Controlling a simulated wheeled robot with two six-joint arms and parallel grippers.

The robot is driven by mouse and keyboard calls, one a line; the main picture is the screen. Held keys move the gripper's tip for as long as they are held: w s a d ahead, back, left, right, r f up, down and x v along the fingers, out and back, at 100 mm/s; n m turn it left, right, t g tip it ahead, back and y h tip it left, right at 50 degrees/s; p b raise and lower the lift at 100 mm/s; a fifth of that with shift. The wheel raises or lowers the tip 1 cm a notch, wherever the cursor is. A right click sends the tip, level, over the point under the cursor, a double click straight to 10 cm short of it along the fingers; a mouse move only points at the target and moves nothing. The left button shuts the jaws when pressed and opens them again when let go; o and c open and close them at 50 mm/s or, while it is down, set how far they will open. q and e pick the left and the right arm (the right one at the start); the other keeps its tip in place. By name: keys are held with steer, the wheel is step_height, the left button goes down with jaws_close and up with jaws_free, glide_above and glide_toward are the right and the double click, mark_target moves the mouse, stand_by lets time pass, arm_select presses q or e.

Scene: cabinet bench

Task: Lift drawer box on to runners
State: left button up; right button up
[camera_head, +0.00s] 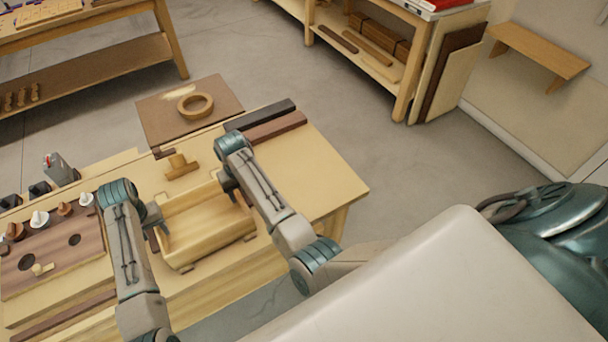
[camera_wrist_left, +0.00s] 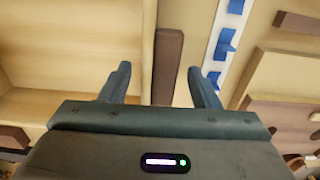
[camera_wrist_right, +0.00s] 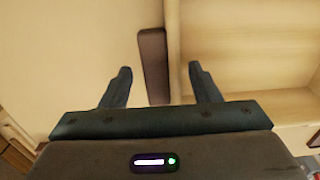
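The drawer box (camera_head: 205,222), a pale open-topped wooden box, sits on the bench between my two grippers. Contact with the strips cannot be told. I cannot clearly identify the runners.
A brown board with holes (camera_head: 75,240) and several small knobs lie left on the bench. A wooden T-shaped piece (camera_head: 180,165) stands behind the box. Dark bars (camera_head: 262,115) lie at the back edge. The bench's right end (camera_head: 325,180) is clear.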

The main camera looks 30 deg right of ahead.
stand_by(0.3)
arm_select(q)
steer(key=o, duration=0.6)
steer(key=shift+c, duration=0.2)
steer(key=shift+f, duration=0.1)
arm_select(e)
steer(key=o, duration=0.6)
steer(key=shift+f, duration=0.1)
steer(key=shift+c, duration=0.2)
arm_select(q)
steer(key=r+p, duration=0.1)
steer(key=a+r+p, duration=0.1)
steer(key=p, duration=0.1)
steer(key=shift+a+r, duration=0.2)
steer(key=shift+r, duration=0.15)
arm_select(e)
step_height(320, 180, up, 3)
steer(key=shift+r, duration=0.1)
arm_select(q)
steer(key=shift+a+r+p, duration=0.2)
steer(key=shift+a+r, duration=0.2)
steer(key=shift+r, duration=0.2)
steer(key=shift+a+r+p, duration=0.2)
steer(key=shift+a+r, duration=0.2)
steer(key=shift+r, duration=0.2)
arm_select(e)
steer(key=shift+r, duration=0.35)
